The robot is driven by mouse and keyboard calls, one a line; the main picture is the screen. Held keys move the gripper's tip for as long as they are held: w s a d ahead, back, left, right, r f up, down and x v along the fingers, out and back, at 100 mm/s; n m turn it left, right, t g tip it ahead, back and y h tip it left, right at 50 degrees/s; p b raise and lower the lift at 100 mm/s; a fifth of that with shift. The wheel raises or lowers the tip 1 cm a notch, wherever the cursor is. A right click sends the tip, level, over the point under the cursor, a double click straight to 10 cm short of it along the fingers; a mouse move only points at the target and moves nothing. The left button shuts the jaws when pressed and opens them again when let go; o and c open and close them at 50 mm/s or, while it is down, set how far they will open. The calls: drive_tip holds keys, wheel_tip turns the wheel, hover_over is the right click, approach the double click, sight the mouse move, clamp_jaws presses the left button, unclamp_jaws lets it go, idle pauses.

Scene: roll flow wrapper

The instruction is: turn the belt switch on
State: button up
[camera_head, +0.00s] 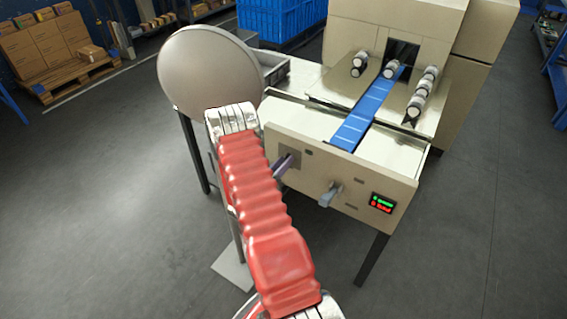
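The beige front panel (350,186) of the wrapping machine faces me. It carries two lever-like parts. A dark purplish lever (282,167) sits on a grey square plate at the left, close beside my red-sleeved arm. A light grey lever (330,195) sticks out near the middle of the panel. No readable label shows which one is the belt switch. My arm rises from the bottom of the view and bends near the panel's left end. My gripper is hidden, so its opening and any contact with the panel do not show.
A small display (383,202) shows green and red text. A large round disc (208,72) stands at the left. Grey floor is clear at front right.

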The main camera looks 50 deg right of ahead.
clamp_jaws()
